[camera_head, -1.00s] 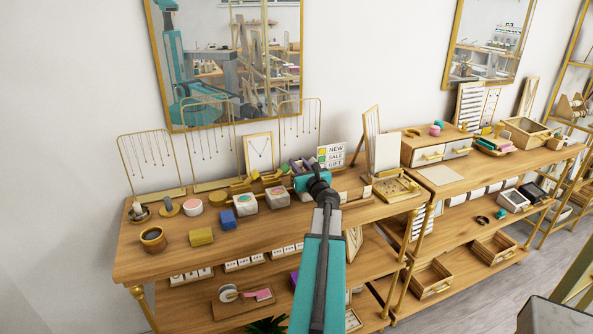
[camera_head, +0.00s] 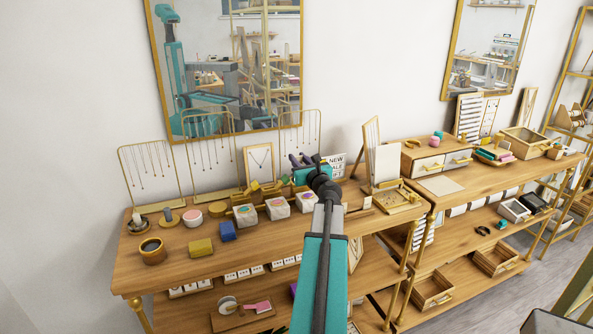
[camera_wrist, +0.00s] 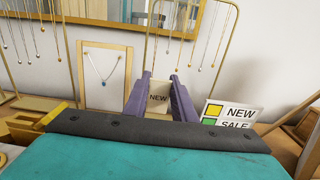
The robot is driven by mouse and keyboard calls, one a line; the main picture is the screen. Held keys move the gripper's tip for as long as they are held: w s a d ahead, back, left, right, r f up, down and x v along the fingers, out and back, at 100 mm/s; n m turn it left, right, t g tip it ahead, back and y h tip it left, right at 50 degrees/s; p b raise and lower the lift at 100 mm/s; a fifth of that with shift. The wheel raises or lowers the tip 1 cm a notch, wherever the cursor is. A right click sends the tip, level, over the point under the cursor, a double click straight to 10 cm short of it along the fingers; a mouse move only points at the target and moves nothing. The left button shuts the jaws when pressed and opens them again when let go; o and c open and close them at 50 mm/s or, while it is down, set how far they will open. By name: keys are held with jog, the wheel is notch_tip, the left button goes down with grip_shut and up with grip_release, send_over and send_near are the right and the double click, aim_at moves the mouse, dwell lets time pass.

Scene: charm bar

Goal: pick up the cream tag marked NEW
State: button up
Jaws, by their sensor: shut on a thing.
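The cream tag (camera_wrist: 158,98) marked NEW stands upright between the two purple fingers of my gripper (camera_wrist: 161,82) in the wrist view. The fingers are shut on its sides, and its printed face is toward the camera. In the head view my gripper (camera_head: 302,160) is above the back of the left table, just left of the sign card. The tag cannot be made out there; the gripper and wrist cover that spot.
The sign card (camera_wrist: 228,114) reading NEW and SALE stands close on the right. A framed necklace (camera_wrist: 103,75) and wire necklace stands (camera_head: 150,170) are behind and left. Several small boxes and a cup (camera_head: 152,250) occupy the left table (camera_head: 165,275). A mirror (camera_head: 228,70) hangs behind.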

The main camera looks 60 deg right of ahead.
jog(key=shift+r, duration=1.75)
jog(key=shift+a, duration=0.1)
